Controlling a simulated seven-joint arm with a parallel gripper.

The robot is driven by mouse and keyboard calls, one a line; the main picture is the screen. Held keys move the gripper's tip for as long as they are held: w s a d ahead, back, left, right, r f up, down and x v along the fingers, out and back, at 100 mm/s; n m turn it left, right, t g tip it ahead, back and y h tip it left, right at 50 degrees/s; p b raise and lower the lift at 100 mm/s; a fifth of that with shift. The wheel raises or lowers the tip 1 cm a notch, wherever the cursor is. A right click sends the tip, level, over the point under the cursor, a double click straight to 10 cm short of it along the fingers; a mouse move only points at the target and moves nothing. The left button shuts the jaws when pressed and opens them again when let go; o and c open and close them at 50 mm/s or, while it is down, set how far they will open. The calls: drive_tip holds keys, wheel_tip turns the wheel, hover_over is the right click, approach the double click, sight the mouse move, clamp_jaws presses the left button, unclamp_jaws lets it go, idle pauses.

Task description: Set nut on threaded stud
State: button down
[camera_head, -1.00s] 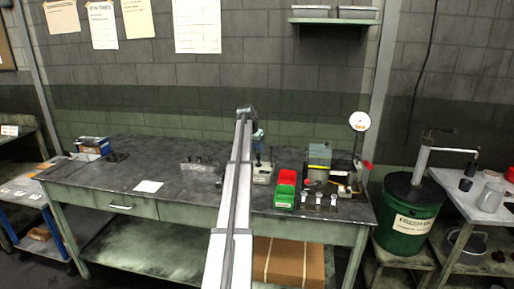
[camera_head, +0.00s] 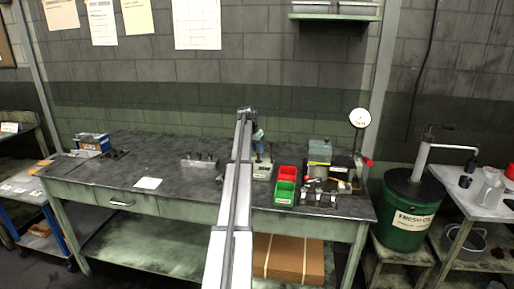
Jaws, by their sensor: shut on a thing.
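My gripper (camera_head: 258,152) is small in this view, at the end of my arm, pointing down over the bench just right of centre. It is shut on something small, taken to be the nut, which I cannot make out. Below it is a pale labelled block (camera_head: 262,172) with thin upright pins. Whether one of them is the threaded stud is too small to tell, as is whether the gripper touches it. Another grey block (camera_head: 199,163) with several dark upright pegs stands to the left of my arm.
A red bin (camera_head: 287,173) and a green bin (camera_head: 285,193) sit just right of the block. A machine with a clear cover (camera_head: 320,151) and a round dial (camera_head: 359,118) stand farther right.

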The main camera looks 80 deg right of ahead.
drive_tip(key=c, duration=0.9)
unclamp_jaws()
drive_tip(key=shift+o, duration=0.2)
drive_tip(key=shift+r, duration=0.1)
drive_tip(key=v, duration=1.3)
drive_tip(key=shift+r, duration=0.3)
drive_tip(key=shift+a, duration=0.15)
